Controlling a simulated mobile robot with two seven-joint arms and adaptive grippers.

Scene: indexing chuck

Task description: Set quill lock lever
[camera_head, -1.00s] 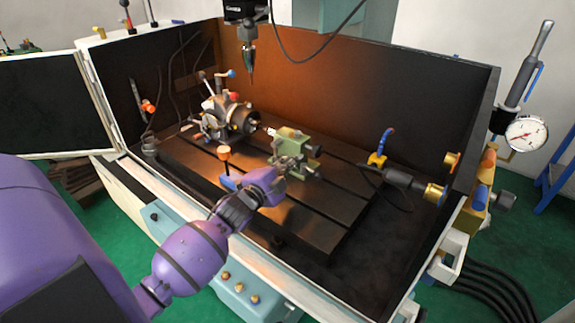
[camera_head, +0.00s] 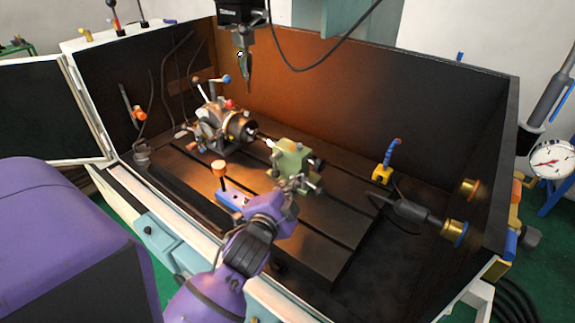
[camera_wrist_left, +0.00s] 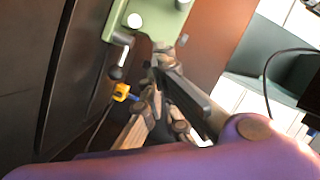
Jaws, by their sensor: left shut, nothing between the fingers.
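A green tailstock block (camera_head: 292,156) stands on the slotted table, right of the chuck. In the left wrist view the green block (camera_wrist_left: 148,20) fills the top, with a short metal lever with a dark ball end (camera_wrist_left: 117,62) hanging at its lower left. I cannot tell for sure whether this is the quill lock lever. My left gripper (camera_head: 304,184) is at the near right side of the block, shut and empty. In the left wrist view the left gripper (camera_wrist_left: 160,72) is just below the block, right of the lever; contact is unclear. My right gripper is not in view.
The indexing chuck (camera_head: 238,128) with ball-ended handles stands left of the block. An orange-topped post (camera_head: 219,170) stands in front. A blue nozzle on a yellow base (camera_head: 382,173) is to the right. A spindle tool (camera_head: 243,68) hangs above. Enclosure walls surround the table.

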